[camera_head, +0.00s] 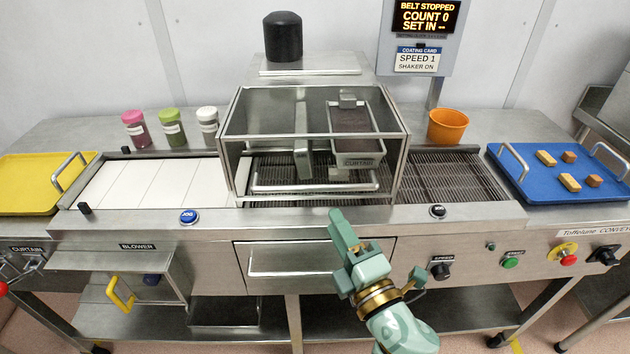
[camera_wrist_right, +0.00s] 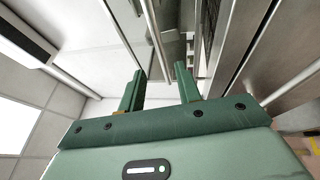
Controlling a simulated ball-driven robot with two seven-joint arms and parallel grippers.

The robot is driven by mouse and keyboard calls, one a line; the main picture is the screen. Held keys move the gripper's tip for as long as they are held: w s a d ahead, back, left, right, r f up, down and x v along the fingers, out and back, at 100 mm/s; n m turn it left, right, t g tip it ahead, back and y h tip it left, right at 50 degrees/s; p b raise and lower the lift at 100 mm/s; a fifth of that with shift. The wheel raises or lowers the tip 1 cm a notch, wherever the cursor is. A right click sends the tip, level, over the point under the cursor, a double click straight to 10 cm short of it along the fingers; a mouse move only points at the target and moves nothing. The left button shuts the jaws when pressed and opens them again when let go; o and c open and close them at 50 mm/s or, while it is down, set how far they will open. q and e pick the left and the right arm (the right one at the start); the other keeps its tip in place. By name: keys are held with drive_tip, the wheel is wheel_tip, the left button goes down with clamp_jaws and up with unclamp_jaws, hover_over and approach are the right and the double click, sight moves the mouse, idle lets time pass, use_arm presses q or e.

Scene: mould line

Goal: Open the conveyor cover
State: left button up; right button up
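The conveyor cover (camera_head: 236,125) is a clear, metal-framed box standing over the middle of the belt, and it looks closed. Its horizontal bar handle (camera_head: 315,188) runs along the lower front. My right gripper (camera_head: 338,215) is in front of the cover, just below the right half of the handle and apart from it in the head view. In the right wrist view its two fingers (camera_wrist_right: 160,72) are spread with nothing gripped. A thin metal bar shows beyond and between the fingertips there; I cannot tell whether it is the handle. My left gripper is not in view.
Inside the cover hangs a curtain trough (camera_head: 358,161). An orange cup (camera_head: 447,126) stands right of the cover, several shaker jars (camera_head: 171,128) left. A yellow tray (camera_head: 25,180) and a blue tray (camera_head: 530,185) flank the line. A drawer (camera_head: 305,262) sits below the cover.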

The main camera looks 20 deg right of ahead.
sight(314, 188)
drive_tip(key=x, duration=1)
drive_tip(key=shift+f+p, duration=0.15)
drive_tip(key=shift+p, duration=0.2)
drive_tip(key=shift+s, duration=0.1)
clamp_jaws()
